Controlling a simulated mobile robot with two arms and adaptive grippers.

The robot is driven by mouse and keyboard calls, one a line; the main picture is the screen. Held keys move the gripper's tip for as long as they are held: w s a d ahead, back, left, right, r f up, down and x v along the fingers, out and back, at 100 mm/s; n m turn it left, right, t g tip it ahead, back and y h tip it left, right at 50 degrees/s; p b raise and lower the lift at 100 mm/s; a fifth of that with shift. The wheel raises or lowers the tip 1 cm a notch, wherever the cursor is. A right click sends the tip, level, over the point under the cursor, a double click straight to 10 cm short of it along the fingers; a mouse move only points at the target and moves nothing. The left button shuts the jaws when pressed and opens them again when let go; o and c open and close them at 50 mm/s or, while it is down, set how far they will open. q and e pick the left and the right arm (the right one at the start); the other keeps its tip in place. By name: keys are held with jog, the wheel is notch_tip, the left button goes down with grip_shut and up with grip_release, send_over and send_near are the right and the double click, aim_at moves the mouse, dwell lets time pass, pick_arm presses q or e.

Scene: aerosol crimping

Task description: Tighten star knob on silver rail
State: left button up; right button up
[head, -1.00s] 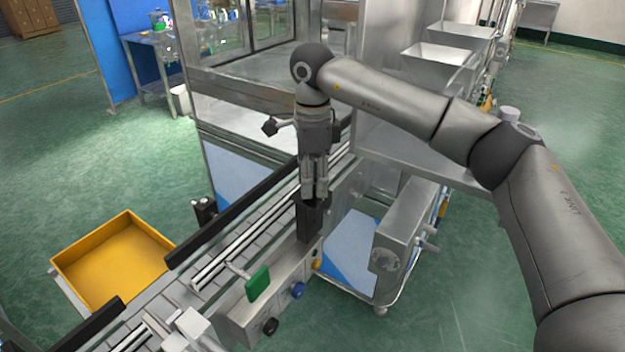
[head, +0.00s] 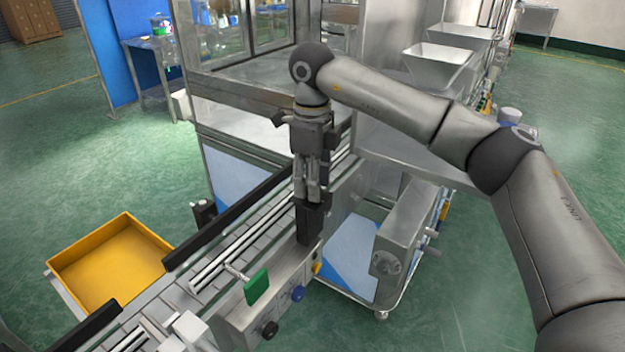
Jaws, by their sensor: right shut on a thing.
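My right gripper (head: 313,190) points straight down at the far part of the conveyor side, shut around the star knob. Its fingers hide the knob, so its shape does not show. A black upright block (head: 310,222) stands right under the fingertips, on the conveyor's metal side housing. The silver rail (head: 228,257) runs along the conveyor (head: 205,292) to the left of the gripper, slanting away toward the machine. My left gripper is out of view.
A green paddle (head: 257,286), a blue knob (head: 298,293) and a black knob (head: 269,329) sit on the near housing. A yellow tray (head: 110,262) is at left. The steel machine cabinet (head: 245,100) stands close behind the gripper.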

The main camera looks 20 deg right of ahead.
jog(key=shift+r, duration=0.1)
jog(key=o, duration=1)
notch_tip(320, 180, up, 12)
dwell(0.5)
